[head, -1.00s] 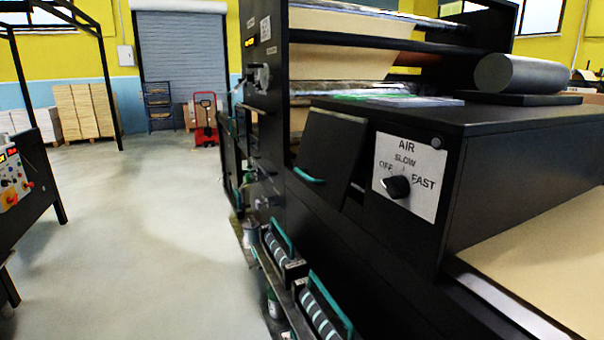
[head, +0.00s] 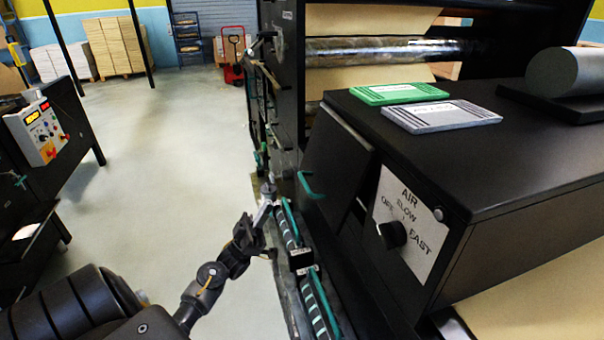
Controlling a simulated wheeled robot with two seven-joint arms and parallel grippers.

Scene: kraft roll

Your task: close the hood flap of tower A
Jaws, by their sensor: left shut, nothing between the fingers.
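A black, slanted flap (head: 338,160) with a teal handle (head: 307,187) is on the side of the dark machine, left of the AIR dial panel. It leans out at its lower edge. I cannot read a tower letter on it. My left gripper (head: 267,193) reaches in from the bottom left. It is shut and empty, left of the teal handle and apart from it, near the upper end of a striped roller unit (head: 287,225). My right gripper is not in view.
A second striped unit (head: 319,302) with a teal bar sits below the first. The AIR panel (head: 411,222) with its black knob is to the right. Green (head: 400,93) and grey (head: 440,116) plates lie on the machine top. A control box (head: 37,131) stands left; the floor between is clear.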

